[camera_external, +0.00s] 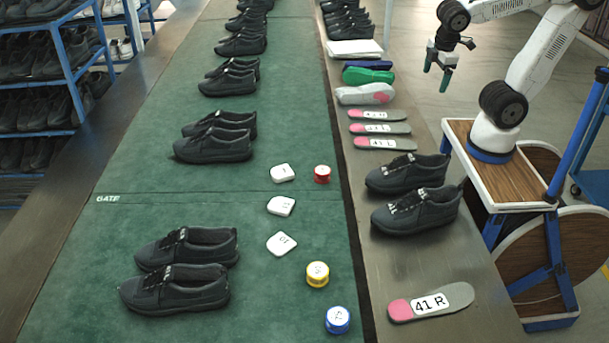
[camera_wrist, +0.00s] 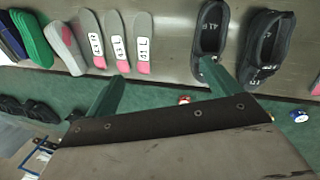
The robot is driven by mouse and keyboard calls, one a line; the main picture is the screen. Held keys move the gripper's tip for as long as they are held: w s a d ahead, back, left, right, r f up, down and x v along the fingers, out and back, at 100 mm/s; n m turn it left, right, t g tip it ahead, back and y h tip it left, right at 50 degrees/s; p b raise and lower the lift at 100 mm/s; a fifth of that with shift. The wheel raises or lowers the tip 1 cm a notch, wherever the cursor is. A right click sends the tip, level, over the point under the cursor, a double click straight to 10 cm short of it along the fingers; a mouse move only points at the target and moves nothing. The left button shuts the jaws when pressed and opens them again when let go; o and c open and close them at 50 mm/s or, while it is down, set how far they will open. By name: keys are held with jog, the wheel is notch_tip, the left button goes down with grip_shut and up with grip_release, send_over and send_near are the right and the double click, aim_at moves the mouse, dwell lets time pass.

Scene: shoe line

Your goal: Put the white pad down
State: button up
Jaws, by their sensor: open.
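Three small white pads lie in a column on the green belt in the external view: an upper pad (camera_external: 283,173), a middle pad (camera_external: 281,206) and a lower pad (camera_external: 282,243). Each bears a dark mark. I cannot tell which one the task means. My gripper (camera_external: 438,76) hangs in the air at the upper right, beyond the bench and well apart from the pads. Its green fingers are spread with nothing between them. In the wrist view my gripper (camera_wrist: 160,84) also shows open and empty; the pads cannot be made out there.
Red (camera_external: 322,174), yellow (camera_external: 317,274) and blue (camera_external: 338,320) discs stand on the belt (camera_external: 170,220). Black shoes line it. The bench (camera_external: 420,260) holds insoles, a black pair (camera_external: 415,210) and a white stack (camera_external: 355,49). Bare belt surrounds the pads.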

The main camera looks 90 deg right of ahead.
jog(key=s+a+f+m+t+y, duration=0.1)
jog(key=s+a+m+y, duration=0.1)
jog(key=s, duration=0.4)
jog(key=shift+s+m, duration=0.3)
